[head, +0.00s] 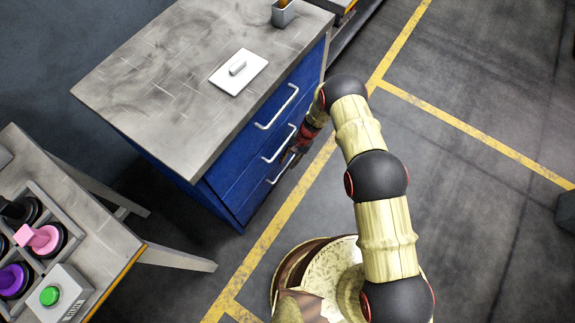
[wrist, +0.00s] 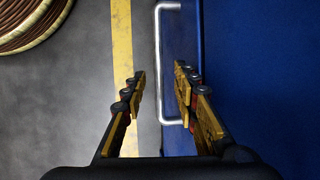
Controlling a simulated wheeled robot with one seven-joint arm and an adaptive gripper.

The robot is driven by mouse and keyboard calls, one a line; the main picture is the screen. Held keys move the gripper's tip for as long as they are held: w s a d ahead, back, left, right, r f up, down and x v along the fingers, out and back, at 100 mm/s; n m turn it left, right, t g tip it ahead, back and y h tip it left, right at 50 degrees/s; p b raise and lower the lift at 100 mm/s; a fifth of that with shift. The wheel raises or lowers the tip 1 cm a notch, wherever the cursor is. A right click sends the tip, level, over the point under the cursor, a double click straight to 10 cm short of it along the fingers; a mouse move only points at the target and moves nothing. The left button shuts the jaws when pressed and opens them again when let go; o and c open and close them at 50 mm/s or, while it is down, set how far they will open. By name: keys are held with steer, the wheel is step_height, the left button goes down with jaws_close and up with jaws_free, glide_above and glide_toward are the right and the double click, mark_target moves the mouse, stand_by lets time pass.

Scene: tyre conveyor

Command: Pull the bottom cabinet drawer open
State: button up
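The blue cabinet (head: 216,187) has several drawers with silver bar handles on its front. The bottom drawer's handle (head: 281,168) is partly behind my gripper (head: 291,157), which is low in front of the cabinet. In the wrist view my gripper (wrist: 160,74) is open, with one finger on each side of a silver handle bar (wrist: 159,60). The right finger reaches in between the bar and the blue drawer front (wrist: 245,75). I see a gap on both sides of the bar, so the fingers look clear of it. The drawers look closed.
The cabinet's grey top (head: 165,75) carries a white plate-like lid (head: 239,71) and a small grey cup (head: 284,12). A table (head: 110,225) with coloured knobs stands at the lower left. The floor in front of the drawers, with yellow lines (head: 462,127), is clear.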

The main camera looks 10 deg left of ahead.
steer(key=shift+x, duration=1.25)
steer(key=shift+d, duration=0.1)
steer(key=shift+c, duration=0.8)
jaws_close()
